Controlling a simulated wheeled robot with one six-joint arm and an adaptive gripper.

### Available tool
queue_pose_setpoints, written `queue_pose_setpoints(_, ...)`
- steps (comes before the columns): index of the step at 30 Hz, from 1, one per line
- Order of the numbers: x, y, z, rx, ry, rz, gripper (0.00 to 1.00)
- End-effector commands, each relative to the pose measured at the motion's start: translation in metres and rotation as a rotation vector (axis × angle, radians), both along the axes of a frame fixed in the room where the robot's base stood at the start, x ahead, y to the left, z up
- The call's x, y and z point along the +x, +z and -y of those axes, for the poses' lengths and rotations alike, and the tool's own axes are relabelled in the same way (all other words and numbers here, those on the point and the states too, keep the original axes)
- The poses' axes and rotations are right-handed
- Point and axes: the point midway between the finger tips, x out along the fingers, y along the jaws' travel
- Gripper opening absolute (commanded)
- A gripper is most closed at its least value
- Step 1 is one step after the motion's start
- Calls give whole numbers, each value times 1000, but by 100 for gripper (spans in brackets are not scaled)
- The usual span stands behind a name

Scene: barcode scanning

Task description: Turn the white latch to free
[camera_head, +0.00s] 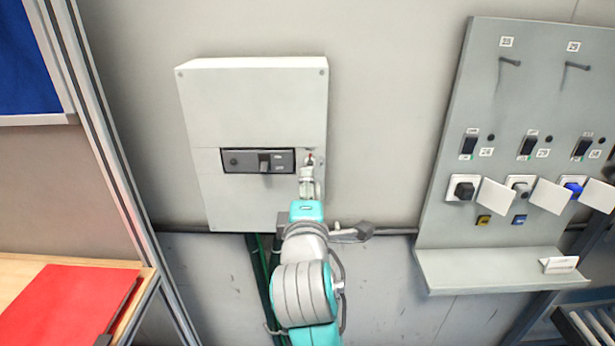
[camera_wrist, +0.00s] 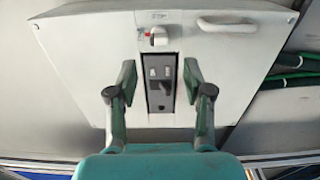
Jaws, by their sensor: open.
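The white latch (camera_wrist: 158,37) sits on the light grey box, above the dark panel in the wrist view, with a small red mark at its left. In the head view, a small part with red (camera_head: 310,159) shows just right of the dark panel (camera_head: 235,159), mostly hidden by my gripper (camera_head: 307,176). In the wrist view my gripper (camera_wrist: 159,76) is open and empty. Its fingers frame the dark panel (camera_wrist: 161,101) with its black switch. The latch lies beyond the fingertips, apart from them.
The grey box (camera_head: 255,100) is on the wall; a white handle (camera_wrist: 231,24) sticks out beside the latch. A grey board (camera_head: 532,90) with sockets and switches stands right, with a shelf (camera_head: 500,268) below. A table with a red sheet (camera_head: 65,305) is lower left.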

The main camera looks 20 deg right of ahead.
Motion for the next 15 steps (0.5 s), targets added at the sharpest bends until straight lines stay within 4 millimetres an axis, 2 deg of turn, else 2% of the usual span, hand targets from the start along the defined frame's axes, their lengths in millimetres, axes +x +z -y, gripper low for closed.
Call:
queue_pose_setpoints(3, -20, 0, -7, 0, 2, 1, 51)
queue_pose_setpoints(6, -32, 0, -11, -1, 2, 0, 51)
queue_pose_setpoints(15, -43, 0, -14, 0, 0, 0, 51)
